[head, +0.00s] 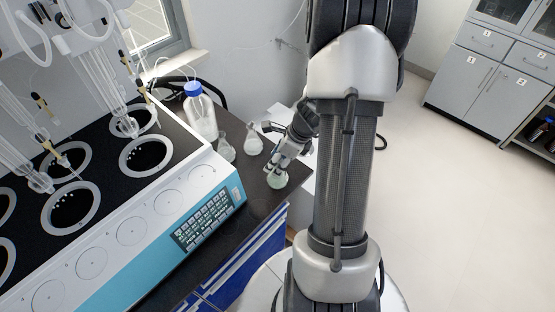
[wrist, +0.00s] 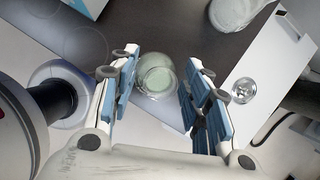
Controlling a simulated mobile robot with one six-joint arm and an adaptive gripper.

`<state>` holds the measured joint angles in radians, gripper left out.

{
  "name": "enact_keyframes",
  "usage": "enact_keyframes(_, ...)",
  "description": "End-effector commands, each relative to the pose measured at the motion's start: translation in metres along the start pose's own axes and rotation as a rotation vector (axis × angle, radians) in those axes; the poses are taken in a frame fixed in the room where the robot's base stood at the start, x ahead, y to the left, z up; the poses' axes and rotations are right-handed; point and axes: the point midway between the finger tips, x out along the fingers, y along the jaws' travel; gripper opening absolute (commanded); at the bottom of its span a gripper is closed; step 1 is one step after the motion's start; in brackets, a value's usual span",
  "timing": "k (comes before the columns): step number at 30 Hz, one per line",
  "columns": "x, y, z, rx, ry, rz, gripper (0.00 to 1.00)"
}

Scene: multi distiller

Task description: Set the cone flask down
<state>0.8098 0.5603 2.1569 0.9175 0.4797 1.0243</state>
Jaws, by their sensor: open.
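A cone flask (head: 277,180) with pale greenish contents stands upright on the dark counter, near its right-hand edge. In the wrist view the same flask (wrist: 156,76) lies between and just beyond the fingertips, seen from above. My gripper (head: 281,167) is directly over and around the flask's upper part in the head view. In the wrist view my gripper (wrist: 160,66) is open, with a gap showing between each blue finger pad and the flask. The flask's neck is partly hidden by the gripper in the head view.
Two other flasks (head: 253,145) (head: 226,152) and a blue-capped bottle (head: 200,113) stand behind on the counter (head: 262,205). The distiller (head: 150,250) with its panel is close on the left. A small clear glass item (wrist: 243,90) sits on a white surface at right.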

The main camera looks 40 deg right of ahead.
Motion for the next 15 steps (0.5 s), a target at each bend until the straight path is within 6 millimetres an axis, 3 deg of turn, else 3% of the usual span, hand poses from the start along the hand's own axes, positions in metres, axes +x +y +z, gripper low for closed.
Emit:
enact_keyframes(8,-0.005,0.0,0.002,0.0,0.0,-0.001,0.44)
enact_keyframes(15,-0.051,-0.001,0.003,0.0,-0.001,-0.005,0.44)
